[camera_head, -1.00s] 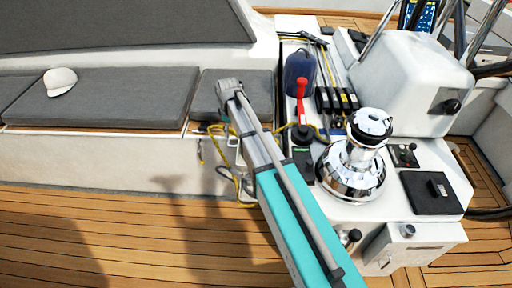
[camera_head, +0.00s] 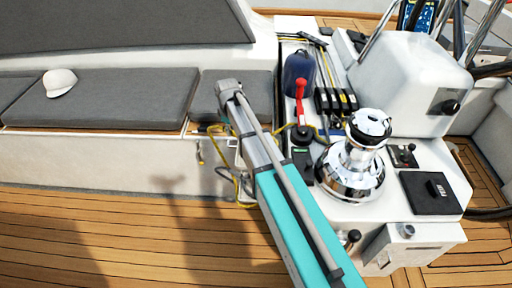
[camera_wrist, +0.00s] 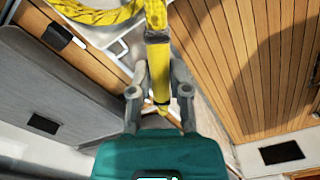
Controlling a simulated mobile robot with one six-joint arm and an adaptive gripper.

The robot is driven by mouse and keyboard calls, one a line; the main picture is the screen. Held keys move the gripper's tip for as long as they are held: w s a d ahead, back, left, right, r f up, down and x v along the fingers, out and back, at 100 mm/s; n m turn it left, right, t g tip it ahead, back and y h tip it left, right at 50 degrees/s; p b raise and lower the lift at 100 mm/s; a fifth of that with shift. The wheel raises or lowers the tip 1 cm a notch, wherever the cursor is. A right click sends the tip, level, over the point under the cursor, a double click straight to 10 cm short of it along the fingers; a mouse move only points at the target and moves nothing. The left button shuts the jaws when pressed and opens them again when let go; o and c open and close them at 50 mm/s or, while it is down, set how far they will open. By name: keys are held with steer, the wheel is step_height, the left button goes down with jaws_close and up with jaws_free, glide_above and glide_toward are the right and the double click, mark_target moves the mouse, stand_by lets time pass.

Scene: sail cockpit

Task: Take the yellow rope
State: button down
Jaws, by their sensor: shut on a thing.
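The yellow rope (camera_wrist: 158,66) shows in the wrist view, its straight length running down between the two fingers of my gripper (camera_wrist: 159,92). The fingers are shut on it, and its lower end sticks out past them. A coiled part of the rope (camera_wrist: 95,14) curves across the top of that view. In the head view, loops of the yellow rope (camera_head: 243,188) hang beside the seat's right end, partly behind my arm. My gripper is hidden behind my arm there.
A chrome winch (camera_head: 352,165) and a red-handled lever (camera_head: 301,100) stand on the white console right of my arm. Grey cushions (camera_head: 110,98) line the bench at left, with a white cap (camera_head: 59,82) on them. The teak floor (camera_head: 110,240) in front is clear.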

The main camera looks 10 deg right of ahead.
steer(key=shift+r+p, duration=1.4)
steer(key=shift+r, duration=0.2)
